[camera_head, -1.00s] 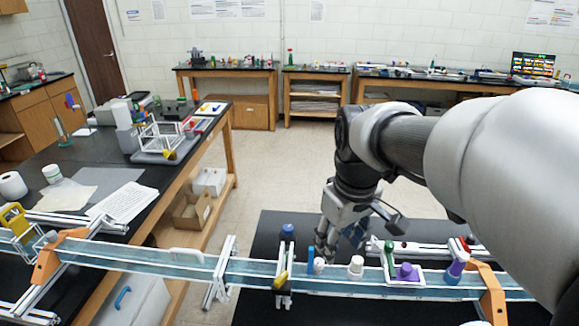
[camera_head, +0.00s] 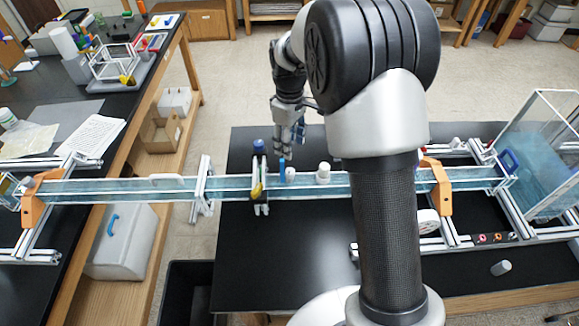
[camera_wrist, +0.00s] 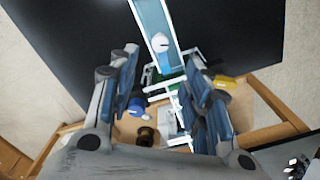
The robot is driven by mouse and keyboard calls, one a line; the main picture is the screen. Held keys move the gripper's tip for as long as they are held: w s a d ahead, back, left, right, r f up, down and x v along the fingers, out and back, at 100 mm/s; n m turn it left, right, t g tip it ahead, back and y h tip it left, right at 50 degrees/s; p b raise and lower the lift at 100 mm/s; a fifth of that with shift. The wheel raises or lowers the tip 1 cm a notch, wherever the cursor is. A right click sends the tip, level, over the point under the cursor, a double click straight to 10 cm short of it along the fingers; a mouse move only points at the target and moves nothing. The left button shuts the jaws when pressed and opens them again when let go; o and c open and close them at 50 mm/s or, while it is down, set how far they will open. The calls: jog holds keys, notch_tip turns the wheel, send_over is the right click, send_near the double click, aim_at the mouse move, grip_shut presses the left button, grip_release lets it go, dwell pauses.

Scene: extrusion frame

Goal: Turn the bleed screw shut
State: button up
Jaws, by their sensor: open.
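A long clear channel (camera_head: 120,190) with blue-tinted water runs across the head view. On it, near my gripper (camera_head: 287,140), are a blue upright piece (camera_head: 282,170), a small white knob (camera_head: 291,174) and a larger white cylinder (camera_head: 323,172). A blue-capped part (camera_head: 259,146) and a yellow lever (camera_head: 257,190) sit at a cross clamp to the left. I cannot tell which is the bleed screw. My gripper points down just behind the channel. In the wrist view, its fingers (camera_wrist: 162,62) are apart, with a white round knob (camera_wrist: 160,43) and a blue knob (camera_wrist: 136,107) visible between them.
Orange brackets (camera_head: 32,200) support the channel. A clear tank (camera_head: 543,165) stands at the right. My arm hides part of the channel. The black tabletop (camera_head: 290,260) in front is mostly bare. A side bench (camera_head: 50,110) holds a white wire frame.

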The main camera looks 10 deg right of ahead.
aim_at(290, 170)
notch_tip(290, 170, down, 11)
jog(key=shift+f, duration=0.2)
jog(key=shift+c, duration=0.3)
grip_shut()
dwell(0.4)
jog(key=shift+m+b, duration=0.35)
jog(key=shift+m, duration=0.05)
jog(key=m+b, duration=0.1)
jog(key=m, duration=1.1)
jog(key=shift+m+b, duration=0.4)
